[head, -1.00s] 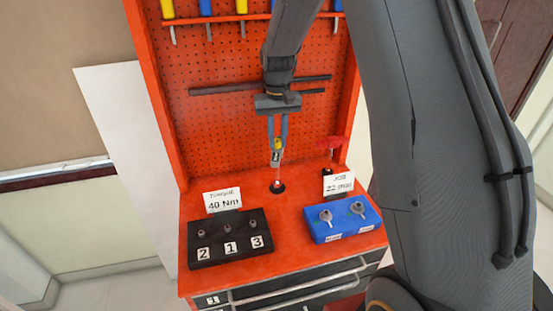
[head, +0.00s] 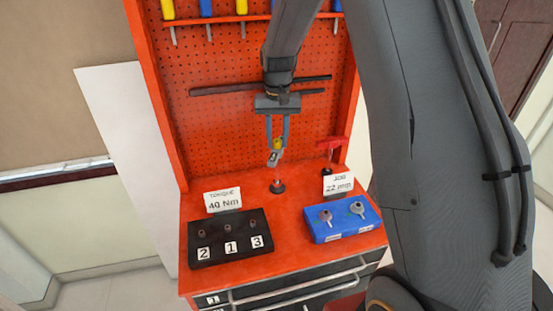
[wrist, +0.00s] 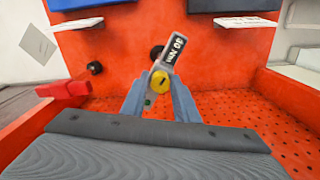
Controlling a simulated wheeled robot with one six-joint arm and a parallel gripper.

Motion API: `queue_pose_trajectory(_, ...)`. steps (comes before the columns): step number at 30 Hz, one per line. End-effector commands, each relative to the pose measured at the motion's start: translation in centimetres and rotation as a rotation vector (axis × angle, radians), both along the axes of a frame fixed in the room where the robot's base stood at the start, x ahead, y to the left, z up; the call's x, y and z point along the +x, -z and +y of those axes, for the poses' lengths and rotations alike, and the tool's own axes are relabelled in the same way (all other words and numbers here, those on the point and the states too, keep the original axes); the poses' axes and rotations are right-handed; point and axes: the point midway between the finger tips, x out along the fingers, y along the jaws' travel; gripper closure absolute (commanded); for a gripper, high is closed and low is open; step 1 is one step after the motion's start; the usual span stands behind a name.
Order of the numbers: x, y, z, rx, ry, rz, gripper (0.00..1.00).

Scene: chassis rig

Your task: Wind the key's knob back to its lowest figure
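The key stands upright on the bench, with its yellow knob (head: 277,145) at the top and its base (head: 277,187) on the red top. In the wrist view the yellow knob (wrist: 160,81) sits between the fingertips of my gripper (wrist: 160,84), which appear closed against its sides. A dark plate (wrist: 174,50) beside the knob carries white figures that look like "30 Nm", tilted and not fully certain. In the head view my gripper (head: 277,145) comes down from above onto the knob. A card (head: 223,200) reads "TORQUE 40 Nm".
A black block (head: 230,255) numbered 2, 1, 3 stands at front left. A blue tray (head: 345,222) with two metal pieces is at front right, behind it a "JOB 22 mm" card (head: 338,185). A red-handled tool (head: 331,146) stands right of the key. A pegboard (head: 230,130) rises behind.

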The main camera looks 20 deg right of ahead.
Motion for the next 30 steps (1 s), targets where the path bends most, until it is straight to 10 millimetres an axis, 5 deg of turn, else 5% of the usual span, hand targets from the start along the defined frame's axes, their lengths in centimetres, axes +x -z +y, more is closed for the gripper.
queue_pose_trajectory(18,-0.22,0.27,-0.03,0.000,0.761,0.006,0.66)
queue_pose_trajectory(28,-0.07,0.14,-0.05,0.002,0.824,0.003,0.66)
queue_pose_trajectory(30,-0.05,0.12,-0.05,0.002,0.824,0.001,0.74)
